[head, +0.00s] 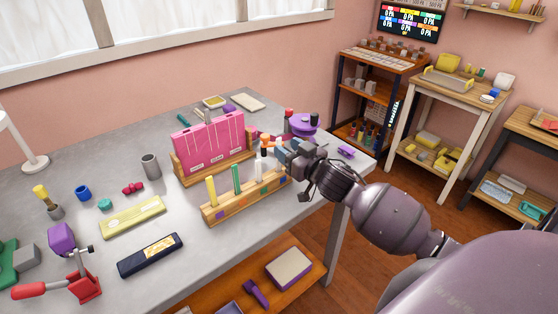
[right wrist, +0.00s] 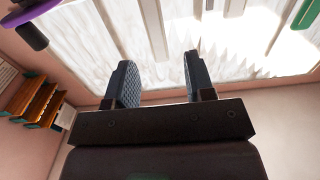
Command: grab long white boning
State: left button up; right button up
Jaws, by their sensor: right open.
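A wooden rack (head: 232,209) with coloured squares on its front stands on the grey table in the head view. It holds upright sticks: a yellow one (head: 211,192), a green one (head: 236,180) and a white one (head: 258,169), which looks like the white boning. My right gripper (head: 281,153) is at the rack's right end, just right of the white stick and apart from it. In the right wrist view its fingers (right wrist: 160,85) are open with nothing between them. Its fingertips are small and partly hard to make out in the head view. My left gripper is not in view.
A pink panel in a wooden stand (head: 210,145) is close behind the rack. A purple round object (head: 303,123) stands beyond my right gripper. A dark blue case (head: 150,255) and a red clamp (head: 82,285) lie at the table's front left.

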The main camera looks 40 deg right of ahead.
aim_at(280, 144)
jog(key=shift+w+a+f, duration=0.1)
jog(key=shift+w, duration=0.95)
jog(key=shift+w+a+f, duration=0.1)
jog(key=shift+w, duration=0.9)
grip_shut()
